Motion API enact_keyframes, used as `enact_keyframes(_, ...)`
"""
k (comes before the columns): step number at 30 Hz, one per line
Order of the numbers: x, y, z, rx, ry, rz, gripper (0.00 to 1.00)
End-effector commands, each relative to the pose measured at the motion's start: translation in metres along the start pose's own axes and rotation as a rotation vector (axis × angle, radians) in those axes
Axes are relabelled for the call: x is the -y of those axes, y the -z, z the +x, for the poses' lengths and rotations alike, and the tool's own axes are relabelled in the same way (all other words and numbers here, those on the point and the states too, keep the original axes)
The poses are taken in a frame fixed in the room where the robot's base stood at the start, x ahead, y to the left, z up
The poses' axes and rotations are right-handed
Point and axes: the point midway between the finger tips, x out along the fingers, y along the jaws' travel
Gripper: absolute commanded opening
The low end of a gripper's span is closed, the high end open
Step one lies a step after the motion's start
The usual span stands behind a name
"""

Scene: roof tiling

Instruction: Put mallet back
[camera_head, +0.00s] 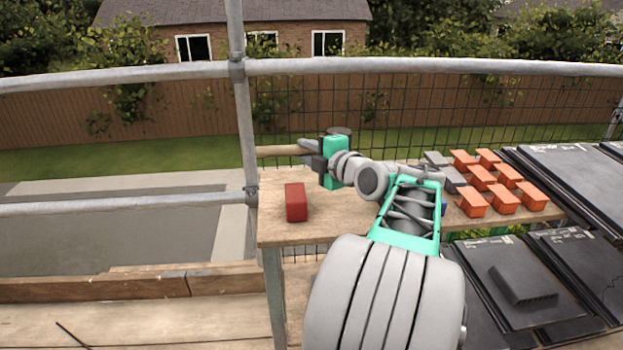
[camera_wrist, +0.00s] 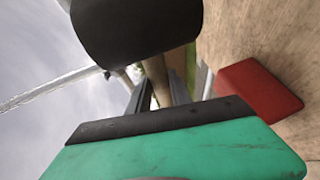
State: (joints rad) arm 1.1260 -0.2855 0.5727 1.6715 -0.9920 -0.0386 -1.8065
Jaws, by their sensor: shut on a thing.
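My gripper (camera_head: 312,154) is shut on the mallet's wooden handle (camera_head: 280,151), which points left and lies roughly level above the left end of a wooden bench (camera_head: 340,222). The handle also shows between the fingers in the wrist view (camera_wrist: 158,78). A dark cylinder at the top of the wrist view looks like the mallet's head (camera_wrist: 138,28). In the head view, only a grey rounded top shows just above my green gripper body. The mallet appears held above the bench, apart from its surface.
A red block (camera_head: 296,203) stands on the bench in front of my gripper; it also shows in the wrist view (camera_wrist: 258,90). Several orange pieces (camera_head: 482,178) and some grey ones (camera_head: 452,178) are at the right. Dark roof tiles (camera_head: 575,170) lie further right. A scaffold post (camera_head: 243,110) rises close left.

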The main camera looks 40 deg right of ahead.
Motion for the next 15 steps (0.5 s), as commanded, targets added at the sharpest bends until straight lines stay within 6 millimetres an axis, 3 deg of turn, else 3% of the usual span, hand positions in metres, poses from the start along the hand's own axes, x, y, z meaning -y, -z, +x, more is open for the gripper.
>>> enact_keyframes(1,0.006,-0.007,0.013,-0.003,-0.001,-0.001,0.0)
enact_keyframes(6,0.035,-0.026,0.041,-0.001,-0.001,-0.001,0.0)
enact_keyframes(12,0.048,-0.036,0.055,0.0,-0.002,-0.003,0.0)
enact_keyframes(15,0.064,-0.039,0.06,0.0,0.0,0.0,0.0)
